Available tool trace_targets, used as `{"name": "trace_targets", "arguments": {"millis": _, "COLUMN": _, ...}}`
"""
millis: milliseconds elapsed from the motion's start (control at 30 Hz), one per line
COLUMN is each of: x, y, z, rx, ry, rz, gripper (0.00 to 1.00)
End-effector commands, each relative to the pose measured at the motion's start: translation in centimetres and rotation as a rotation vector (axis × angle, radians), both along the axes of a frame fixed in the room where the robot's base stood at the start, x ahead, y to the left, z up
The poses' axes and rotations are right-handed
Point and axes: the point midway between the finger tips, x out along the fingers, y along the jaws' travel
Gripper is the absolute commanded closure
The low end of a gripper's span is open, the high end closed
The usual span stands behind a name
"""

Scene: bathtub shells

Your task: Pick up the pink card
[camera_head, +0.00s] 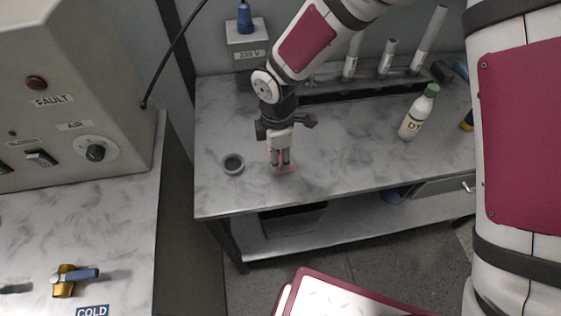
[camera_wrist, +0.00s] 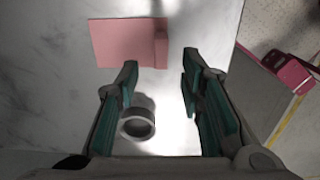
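The pink card (camera_wrist: 118,42) lies flat on the marbled worktop at the top of the wrist view. A narrow raised pink strip or fold shows at its right end. My gripper (camera_wrist: 160,72) is open and empty, its fingertips apart just short of the card's near edge. In the head view my gripper (camera_head: 280,160) points down over the worktop near its front edge. Only faint pink traces show around the fingers there, so the card itself cannot be made out.
A small grey ring-shaped cup (camera_head: 234,163) stands left of my gripper; it shows between the fingers in the wrist view (camera_wrist: 138,122). A green-capped bottle (camera_head: 418,112) stands to the right. Upright tubes (camera_head: 389,57) line the back. The worktop between gripper and bottle is clear.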

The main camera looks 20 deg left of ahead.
Motion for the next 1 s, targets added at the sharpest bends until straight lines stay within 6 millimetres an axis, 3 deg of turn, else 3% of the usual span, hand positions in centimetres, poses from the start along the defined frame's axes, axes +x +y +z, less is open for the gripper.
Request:
{"name": "trace_targets", "arguments": {"millis": 233, "x": -0.2, "y": 0.0, "z": -3.1, "rx": -0.001, "ry": 0.001, "rz": 0.002, "gripper": 0.65}}
{"name": "trace_targets", "arguments": {"millis": 533, "x": -0.1, "y": -0.1, "z": -3.7, "rx": 0.0, "ry": 0.0, "rz": 0.0, "gripper": 0.65}}
{"name": "trace_targets", "arguments": {"millis": 700, "x": -0.1, "y": -0.1, "z": -3.7, "rx": 0.0, "ry": 0.0, "rz": 0.0, "gripper": 1.0}}
{"name": "trace_targets", "arguments": {"millis": 1000, "x": -0.1, "y": -0.1, "z": -3.6, "rx": 0.0, "ry": 0.0, "rz": 0.0, "gripper": 1.0}}
